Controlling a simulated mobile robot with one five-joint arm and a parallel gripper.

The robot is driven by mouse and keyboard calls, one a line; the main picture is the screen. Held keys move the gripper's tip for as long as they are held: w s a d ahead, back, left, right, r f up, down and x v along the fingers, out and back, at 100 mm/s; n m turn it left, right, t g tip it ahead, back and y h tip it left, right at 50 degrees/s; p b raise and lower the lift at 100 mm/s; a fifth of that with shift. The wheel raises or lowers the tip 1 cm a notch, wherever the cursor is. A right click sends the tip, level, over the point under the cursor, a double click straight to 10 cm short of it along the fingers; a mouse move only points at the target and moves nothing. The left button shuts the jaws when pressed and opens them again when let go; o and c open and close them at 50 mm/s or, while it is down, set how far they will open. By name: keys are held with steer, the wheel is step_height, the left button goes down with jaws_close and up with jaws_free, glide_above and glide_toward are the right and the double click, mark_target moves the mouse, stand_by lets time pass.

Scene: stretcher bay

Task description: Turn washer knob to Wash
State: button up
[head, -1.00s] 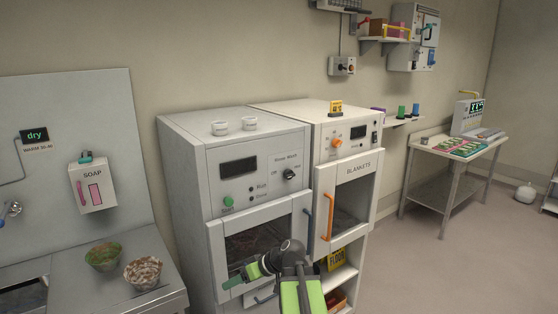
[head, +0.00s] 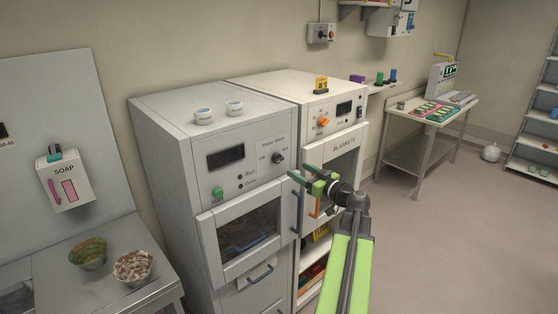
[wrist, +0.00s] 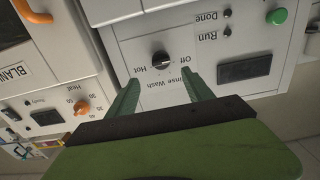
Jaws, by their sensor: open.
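The washer's dark round knob (head: 277,158) is on the upper right of the grey machine's front panel. It also shows upside down in the wrist view (wrist: 161,60), ringed by the printed words Off, Rinse, Wash and Hot. Which word its pointer marks is too small to tell. My gripper (head: 299,174) is open and empty, in front of the machine's right edge, below and right of the knob. In the wrist view its two green fingers (wrist: 160,77) point toward the knob, one on either side of it, with no visible contact.
The washer door (head: 248,232) appears closed, with a blue handle on its right. The blankets warmer (head: 345,147) stands close on the right, with an orange knob (head: 323,121). A sink counter with two bowls (head: 133,266) is at left.

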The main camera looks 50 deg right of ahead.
mark_target(281, 160)
steer(key=w, duration=1.1)
steer(key=shift+w+d, duration=0.1)
steer(key=shift+d, duration=0.25)
